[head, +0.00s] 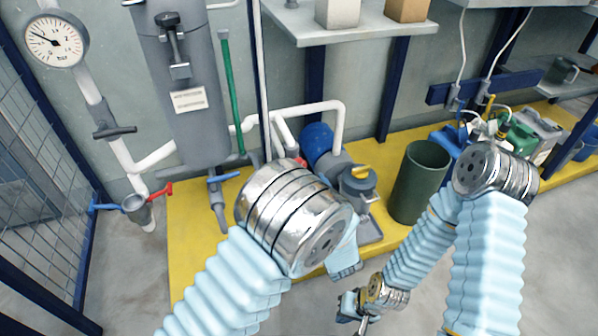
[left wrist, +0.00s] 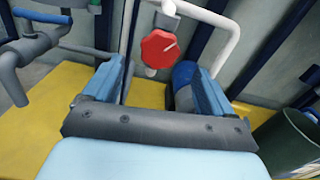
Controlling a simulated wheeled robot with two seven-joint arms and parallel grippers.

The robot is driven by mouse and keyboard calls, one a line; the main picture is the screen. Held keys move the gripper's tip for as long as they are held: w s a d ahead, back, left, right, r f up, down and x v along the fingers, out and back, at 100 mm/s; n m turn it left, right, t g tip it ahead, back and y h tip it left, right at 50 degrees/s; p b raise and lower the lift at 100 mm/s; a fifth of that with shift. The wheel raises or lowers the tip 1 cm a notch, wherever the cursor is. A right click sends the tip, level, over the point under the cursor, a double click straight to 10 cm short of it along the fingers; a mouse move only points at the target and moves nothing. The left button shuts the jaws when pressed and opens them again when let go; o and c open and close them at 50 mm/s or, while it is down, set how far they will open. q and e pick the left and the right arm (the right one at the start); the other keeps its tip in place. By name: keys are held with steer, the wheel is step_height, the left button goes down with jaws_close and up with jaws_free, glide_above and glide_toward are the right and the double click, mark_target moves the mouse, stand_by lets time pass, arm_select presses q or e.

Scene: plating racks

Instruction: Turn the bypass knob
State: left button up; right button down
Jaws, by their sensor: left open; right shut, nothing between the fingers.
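I see no contact. In the head view my left arm hides most of that spot; a small red part (head: 299,161) shows behind it, and I cannot tell if it is the knob. My right gripper (head: 352,306) is shut and empty, low in the head view, away from the pipes.
A grey cylinder (head: 190,95), a gauge (head: 54,39) and red and blue valve levers stand at left. A blue motor (head: 318,140) and a dark green bin (head: 419,181) stand on the yellow platform (head: 195,240). A shelf (head: 350,25) is above. The floor in front is clear.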

arm_select(q)
steer(key=v, duration=0.6)
steer(key=shift+a, duration=0.1)
steer(key=s+a+f+n+g+y+p, duration=0.1)
steer(key=s+a+f+n+g+p, duration=0.1)
steer(key=s+a+f+n+g, duration=0.4)
steer(key=s+a+f+n+g+y+p, duration=0.2)
steer(key=s+a+f+g, duration=0.1)
steer(key=a+f+g, duration=0.6)
steer(key=s+d+f+n+g+h+p, duration=0.15)
steer(key=s+n+g+h+p, duration=0.35)
steer(key=s+n+h, duration=1)
steer(key=w+a+n+t+y, duration=0.2)
steer(key=w+n+t, duration=0.1)
steer(key=w+n, duration=0.4)
steer(key=n, duration=0.3)
steer(key=shift+w+a+t+p, duration=0.15)
steer(key=shift+a+t+p, duration=0.15)
steer(key=shift+a+p, duration=0.1)
